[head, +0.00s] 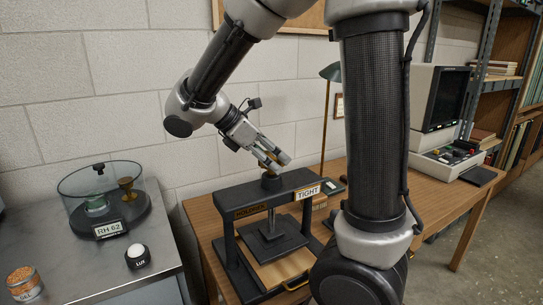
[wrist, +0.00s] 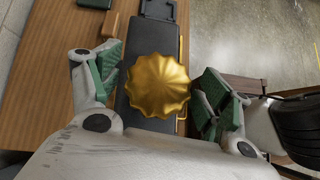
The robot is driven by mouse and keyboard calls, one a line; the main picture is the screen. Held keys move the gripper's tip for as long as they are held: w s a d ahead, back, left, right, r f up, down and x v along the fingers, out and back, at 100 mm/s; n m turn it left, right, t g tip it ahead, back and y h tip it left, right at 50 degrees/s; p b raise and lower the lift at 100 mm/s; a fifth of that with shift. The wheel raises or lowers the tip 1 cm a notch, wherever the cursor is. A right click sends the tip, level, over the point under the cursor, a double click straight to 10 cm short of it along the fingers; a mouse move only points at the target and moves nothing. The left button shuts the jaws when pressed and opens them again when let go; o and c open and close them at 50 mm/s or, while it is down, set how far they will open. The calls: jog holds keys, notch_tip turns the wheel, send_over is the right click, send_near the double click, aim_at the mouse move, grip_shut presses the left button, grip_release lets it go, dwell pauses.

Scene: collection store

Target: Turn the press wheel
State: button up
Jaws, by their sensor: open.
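The press wheel is a gold, fluted round knob (wrist: 157,84) in the middle of the wrist view, over the press's black crossbar. In the head view the knob is not clearly visible; a dark boss shows on top of the crossbar. The black press (head: 240,200) stands on the wooden table, with a "TIGHT" label at the right of its crossbar. Its dark plate hangs above a pale board. My gripper (head: 278,164) is just above the crossbar, tilted downward. In the wrist view its green-padded fingers (wrist: 158,76) are open on both sides of the knob, with visible gaps.
A grey bench at left holds a glass-covered dish labelled "RH 62" (head: 108,228), a white-topped "LUX" device (head: 138,256) and a jar of orange beads (head: 23,282). A monitor (head: 438,97) stands farther right.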

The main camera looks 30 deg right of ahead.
jog(key=v, duration=1.2)
